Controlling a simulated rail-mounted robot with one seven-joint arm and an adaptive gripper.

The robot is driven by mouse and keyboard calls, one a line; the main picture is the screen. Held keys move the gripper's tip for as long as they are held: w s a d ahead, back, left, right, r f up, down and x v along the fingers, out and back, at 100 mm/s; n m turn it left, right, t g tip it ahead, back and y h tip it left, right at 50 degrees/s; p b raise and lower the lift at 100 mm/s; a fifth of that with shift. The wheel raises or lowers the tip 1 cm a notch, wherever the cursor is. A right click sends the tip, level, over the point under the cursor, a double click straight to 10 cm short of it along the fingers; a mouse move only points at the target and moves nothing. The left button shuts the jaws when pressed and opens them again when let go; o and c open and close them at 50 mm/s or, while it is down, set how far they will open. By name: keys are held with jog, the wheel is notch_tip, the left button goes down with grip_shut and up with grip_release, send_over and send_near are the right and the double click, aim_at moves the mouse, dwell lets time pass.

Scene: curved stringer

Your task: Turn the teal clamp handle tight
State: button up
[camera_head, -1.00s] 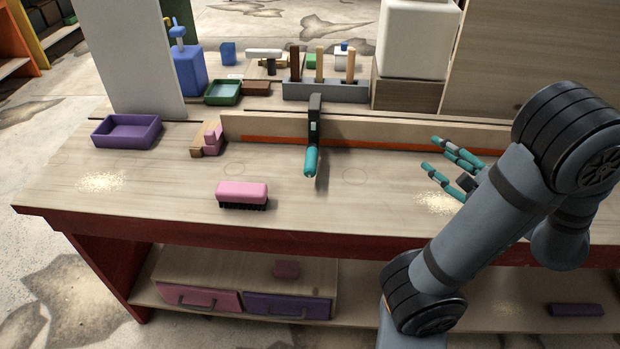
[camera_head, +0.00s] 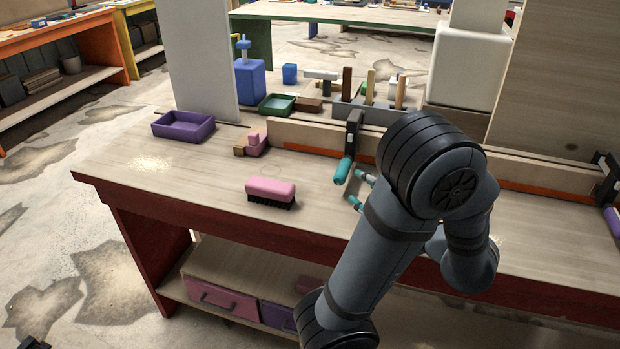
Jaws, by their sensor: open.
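The teal clamp handle (camera_head: 343,170) hangs below a black clamp (camera_head: 353,130), which is fixed on the long wooden strip (camera_head: 318,137) near the back of the bench. My gripper (camera_head: 361,190) has teal-tipped fingers and is open. In the picture it sits just right of and a little below the handle. The fingers appear apart from the handle, though the gap in depth is hard to judge. My arm hides the rest of the gripper.
A pink brush (camera_head: 270,190) lies left of the handle on the bench (camera_head: 200,180). A purple tray (camera_head: 183,126) and pink and brown blocks (camera_head: 253,143) are farther left. A tool rack (camera_head: 375,112) stands behind the strip. A purple-handled clamp (camera_head: 612,218) is at the right edge.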

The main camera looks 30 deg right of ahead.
aim_at(343, 174)
jog(key=x, duration=1)
jog(key=shift+w+p, duration=0.15)
jog(key=shift+p, duration=0.25)
jog(key=shift+c, duration=1)
jog(key=c, duration=0.7)
jog(key=shift+f+b, duration=0.35)
jog(key=shift+b, duration=0.7)
jog(key=shift+m+t+b, duration=0.3)
jog(key=shift+t+b, duration=0.1)
jog(key=shift+b, duration=0.6)
jog(key=shift+r, duration=0.35)
